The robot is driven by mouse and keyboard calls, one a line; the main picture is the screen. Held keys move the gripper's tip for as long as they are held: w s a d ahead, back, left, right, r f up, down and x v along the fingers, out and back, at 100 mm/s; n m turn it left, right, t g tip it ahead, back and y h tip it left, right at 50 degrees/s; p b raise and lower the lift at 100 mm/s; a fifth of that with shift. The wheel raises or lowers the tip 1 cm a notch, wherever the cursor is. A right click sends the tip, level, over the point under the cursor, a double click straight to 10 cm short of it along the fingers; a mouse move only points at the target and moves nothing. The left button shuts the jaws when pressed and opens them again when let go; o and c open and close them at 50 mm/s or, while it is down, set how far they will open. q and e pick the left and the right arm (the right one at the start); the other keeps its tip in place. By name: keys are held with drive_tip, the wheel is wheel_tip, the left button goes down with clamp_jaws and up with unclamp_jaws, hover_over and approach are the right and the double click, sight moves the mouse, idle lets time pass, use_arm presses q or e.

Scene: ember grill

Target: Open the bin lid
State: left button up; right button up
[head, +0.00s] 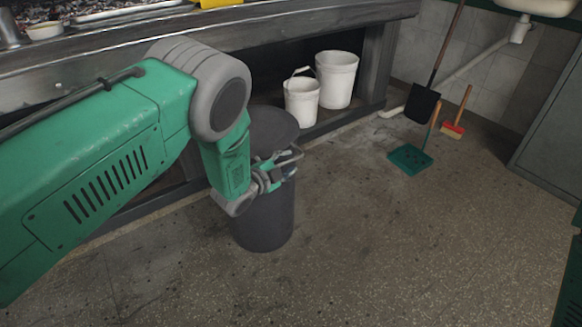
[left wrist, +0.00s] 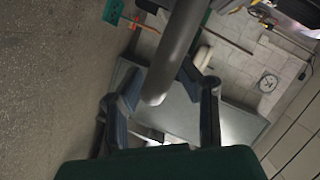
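The bin (head: 265,222) is a dark grey cylinder standing upright on the floor in the head view. Its dark round lid (head: 273,126) shows at the top as a wide disc and looks tilted up, though my arm hides where it meets the rim. My left gripper (head: 284,162) is at the upper front of the bin, close to the lid. In the left wrist view, the fingers of this gripper (left wrist: 160,82) are spread apart, with a grey curved edge, probably the lid (left wrist: 177,50), between them. Contact is not clear. My right gripper is out of view.
Two white buckets (head: 337,78) stand behind the bin under the counter (head: 240,28). A shovel (head: 422,103), a teal dustpan (head: 411,159) and a red brush (head: 452,130) are farther right. The floor right of the bin is clear.

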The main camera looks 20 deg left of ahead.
use_arm(q)
drive_tip(key=shift+x, duration=0.85)
clamp_jaws()
drive_tip(key=shift+r, duration=0.1)
